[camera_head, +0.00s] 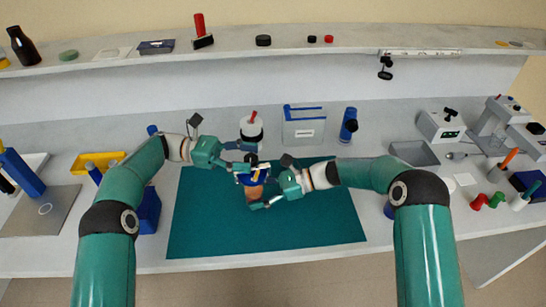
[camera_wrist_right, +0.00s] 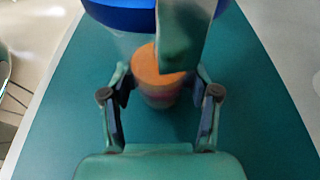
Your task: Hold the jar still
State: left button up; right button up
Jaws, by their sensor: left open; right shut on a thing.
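The jar (camera_head: 254,192) is a clear body with orange contents and a blue lid, standing over the green mat (camera_head: 205,225). In the right wrist view the jar (camera_wrist_right: 158,88) sits between the two fingers of my right gripper (camera_wrist_right: 163,80), with its blue lid (camera_wrist_right: 122,14) at the top. My right gripper (camera_head: 259,190) is shut on the jar from the right. My left gripper (camera_head: 243,160) is open beside the lid, from the left. A green finger (camera_wrist_right: 184,35) hides part of the jar and lid in the right wrist view. Whether the left fingers touch the lid is unclear.
A white bottle with a red tip (camera_head: 250,130) stands close behind the jar. A clear bin with a blue rim (camera_head: 304,128) and a blue cylinder (camera_head: 348,126) stand farther back. A blue block (camera_head: 148,210) is left of the mat. The front of the mat is clear.

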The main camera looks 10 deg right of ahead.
pick_arm(q)
jog(key=shift+s+n+t, duration=0.15)
jog(key=shift+n+t, duration=0.25)
jog(key=shift+t, duration=0.3)
jog(key=shift+s+n+t+h, duration=0.25)
jog(key=shift+n+t, duration=0.35)
jog(key=shift+t, duration=0.5)
jog(key=w+a, duration=0.1)
jog(key=a, duration=1)
jog(key=s+d+r+m+g+y, duration=0.1)
jog(key=s+d+r+m+y, duration=0.3)
jog(key=d, duration=0.4)
jog(key=s+d+r+m+g+y, duration=0.1)
jog(key=s+d+r+m+y, duration=0.3)
jog(key=s+d+m+y, duration=0.2)
jog(key=shift+s+d+r+m, duration=0.15)
jog(key=shift+d+r+m, duration=0.25)
jog(key=shift+d+m, duration=0.95)
jog(key=shift+d, duration=0.1)
